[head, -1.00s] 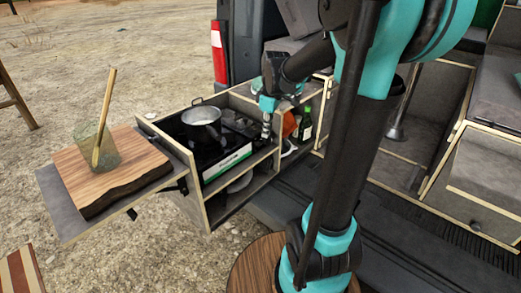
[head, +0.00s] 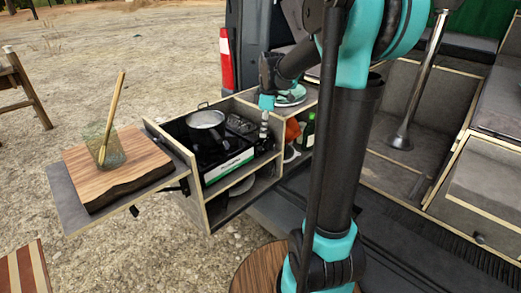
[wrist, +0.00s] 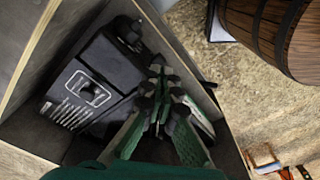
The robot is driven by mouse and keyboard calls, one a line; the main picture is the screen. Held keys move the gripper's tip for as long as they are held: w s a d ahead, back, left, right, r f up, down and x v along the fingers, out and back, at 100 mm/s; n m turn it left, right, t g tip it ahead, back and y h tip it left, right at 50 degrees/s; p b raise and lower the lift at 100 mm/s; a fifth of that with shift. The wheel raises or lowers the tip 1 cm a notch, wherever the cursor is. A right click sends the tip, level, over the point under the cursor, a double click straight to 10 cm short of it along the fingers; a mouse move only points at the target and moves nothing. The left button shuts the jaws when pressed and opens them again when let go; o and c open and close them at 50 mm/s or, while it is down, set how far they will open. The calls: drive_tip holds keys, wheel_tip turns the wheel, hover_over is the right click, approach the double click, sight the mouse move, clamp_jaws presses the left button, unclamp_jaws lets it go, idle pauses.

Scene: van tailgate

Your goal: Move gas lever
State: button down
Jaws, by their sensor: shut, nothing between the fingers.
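The black camping stove (head: 208,155) sits in the left bay of the wooden pull-out box, with a metal pan (head: 206,119) on it. My gripper (head: 264,140) points down at the right end of the stove, by the box's inner divider. In the wrist view my gripper (wrist: 158,75) has its green fingers together with nothing between them. Beside them lies the stove's black casing (wrist: 108,65) with a white printed label (wrist: 85,92). I cannot make out the gas lever for certain; the fingers hide part of the casing. I cannot tell whether they touch it.
A cutting board (head: 117,168) with a glass (head: 105,150) holding a wooden stick is on the left shelf. A green bottle (head: 308,130) stands in the bay right of my gripper. The box walls lie close around it. A barrel (wrist: 275,35) shows in the wrist view.

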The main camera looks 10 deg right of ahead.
sight(262, 147)
drive_tip(key=shift+w+a+f, duration=0.1)
drive_tip(key=shift+a+f, duration=0.05)
drive_tip(key=shift+f, duration=1.1)
drive_tip(key=shift+a+f, duration=0.1)
drive_tip(key=shift+f, duration=1.15)
drive_tip(key=shift+f, duration=1.05)
drive_tip(key=shift+d, duration=0.1)
drive_tip(key=d, duration=0.1)
drive_tip(key=s+d+r, duration=0.1)
drive_tip(key=shift+d, duration=0.35)
drive_tip(key=shift+r, duration=0.1)
wheel_tip(262, 147, up, 12)
drive_tip(key=d, duration=0.1)
